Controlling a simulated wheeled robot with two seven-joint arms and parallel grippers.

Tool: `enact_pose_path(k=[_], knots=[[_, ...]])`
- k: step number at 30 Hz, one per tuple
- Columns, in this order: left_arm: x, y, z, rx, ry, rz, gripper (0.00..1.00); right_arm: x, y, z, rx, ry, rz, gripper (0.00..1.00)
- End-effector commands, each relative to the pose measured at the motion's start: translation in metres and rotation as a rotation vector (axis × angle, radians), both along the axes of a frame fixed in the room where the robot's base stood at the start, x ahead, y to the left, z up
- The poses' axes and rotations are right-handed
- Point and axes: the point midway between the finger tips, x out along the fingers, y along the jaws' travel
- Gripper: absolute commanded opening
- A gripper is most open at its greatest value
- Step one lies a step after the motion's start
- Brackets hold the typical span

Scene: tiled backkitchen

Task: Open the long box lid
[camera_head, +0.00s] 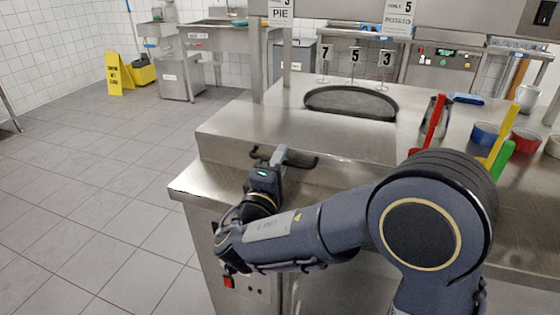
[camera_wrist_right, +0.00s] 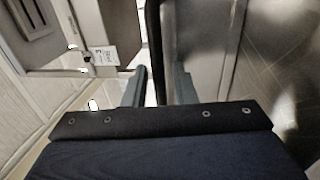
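The long steel box (camera_head: 345,145) lies along the front of the counter. Its flat lid looks shut. A dark bar handle (camera_head: 303,161) sits at the lid's front left edge. My right gripper (camera_head: 280,155) is at this handle, its grey fingers overlapping the bar. In the right wrist view the dark handle (camera_wrist_right: 153,40) runs between the two fingers of my right gripper (camera_wrist_right: 156,90). The fingers stand apart, with a thin bright gap beside the left finger. Contact on the other side is unclear. My left gripper is not in view.
A round dark pan (camera_head: 350,102) is set in the counter behind the box. Open tiled floor (camera_head: 90,185) lies left, with a yellow wet-floor sign (camera_head: 114,74) far back.

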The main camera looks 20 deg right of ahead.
Motion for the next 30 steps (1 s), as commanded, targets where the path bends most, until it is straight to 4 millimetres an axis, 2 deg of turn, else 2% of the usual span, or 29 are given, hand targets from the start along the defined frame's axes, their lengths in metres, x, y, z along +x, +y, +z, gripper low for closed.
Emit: enact_pose_path(k=[1, 6, 19, 25, 30], knots=[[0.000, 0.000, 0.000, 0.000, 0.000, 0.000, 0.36, 0.000, 0.000, 0.000, 0.000, 0.000, 0.000, 0.20], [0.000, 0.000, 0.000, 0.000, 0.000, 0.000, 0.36, 0.000, 0.000, 0.000, 0.000, 0.000, 0.000, 0.00], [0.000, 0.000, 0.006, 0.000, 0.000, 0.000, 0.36, -0.001, 0.001, 0.006, 0.010, 0.013, 0.001, 0.00], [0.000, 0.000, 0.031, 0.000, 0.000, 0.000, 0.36, 0.000, 0.001, 0.031, 0.053, 0.070, 0.002, 0.00], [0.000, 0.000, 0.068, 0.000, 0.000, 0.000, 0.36, 0.001, -0.001, 0.066, 0.122, 0.169, 0.002, 0.00]])
